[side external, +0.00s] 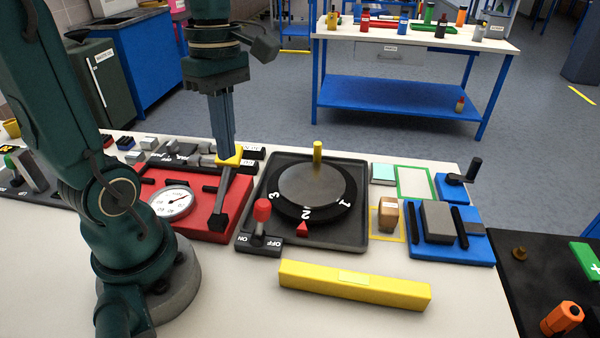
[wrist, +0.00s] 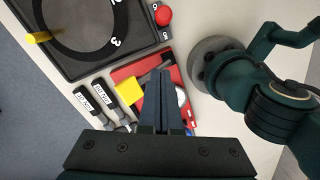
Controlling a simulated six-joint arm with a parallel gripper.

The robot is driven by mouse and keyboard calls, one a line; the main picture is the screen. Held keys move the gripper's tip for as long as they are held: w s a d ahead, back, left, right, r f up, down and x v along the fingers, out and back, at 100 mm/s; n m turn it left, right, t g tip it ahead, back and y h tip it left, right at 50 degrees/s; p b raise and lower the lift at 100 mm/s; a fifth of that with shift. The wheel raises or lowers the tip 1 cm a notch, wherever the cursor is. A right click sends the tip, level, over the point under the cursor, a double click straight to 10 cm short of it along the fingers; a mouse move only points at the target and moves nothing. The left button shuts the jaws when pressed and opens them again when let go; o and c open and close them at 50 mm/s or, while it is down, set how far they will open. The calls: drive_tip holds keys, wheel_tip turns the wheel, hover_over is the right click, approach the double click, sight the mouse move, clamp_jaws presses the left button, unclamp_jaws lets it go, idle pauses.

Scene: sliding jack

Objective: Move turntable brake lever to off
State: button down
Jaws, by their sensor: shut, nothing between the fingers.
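The brake lever (side external: 262,211) has a red knob and stands at the front left corner of the dark turntable base (side external: 345,243). Its foot plate (side external: 258,244) reads ON at left and OFF at right; the knob rises near the middle, and I cannot tell which side it is set to. The red knob (wrist: 163,15) also shows at the top of the wrist view. The turntable disc (side external: 312,185) has numbers and a yellow peg. My gripper (side external: 229,143) is shut and empty, pointing down above the red panel (side external: 190,221), left of and behind the lever. Its fingers (wrist: 161,76) show in the wrist view.
A yellow-ended dark handle (side external: 230,158) on the red gauge panel is close to my fingertips. A yellow bar (side external: 354,286) lies in front of the turntable. Blue fixtures (side external: 450,236) stand at right.

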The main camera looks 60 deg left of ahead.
sight(261, 222)
drive_tip(key=f, duration=0.6)
drive_tip(key=shift+s+d, duration=0.3)
drive_tip(key=shift+s, duration=0.05)
drive_tip(key=shift+w+d+f, duration=0.1)
drive_tip(key=shift+w+d, duration=0.15)
drive_tip(key=shift+d, duration=0.35)
drive_tip(key=shift+w+d, duration=0.2)
drive_tip(key=shift+d, duration=0.4)
drive_tip(key=shift+w+d+f, duration=0.1)
drive_tip(key=shift+w+d, duration=0.15)
drive_tip(key=shift+d, duration=0.35)
drive_tip(key=shift+w+d, duration=1)
drive_tip(key=shift+a, duration=0.1)
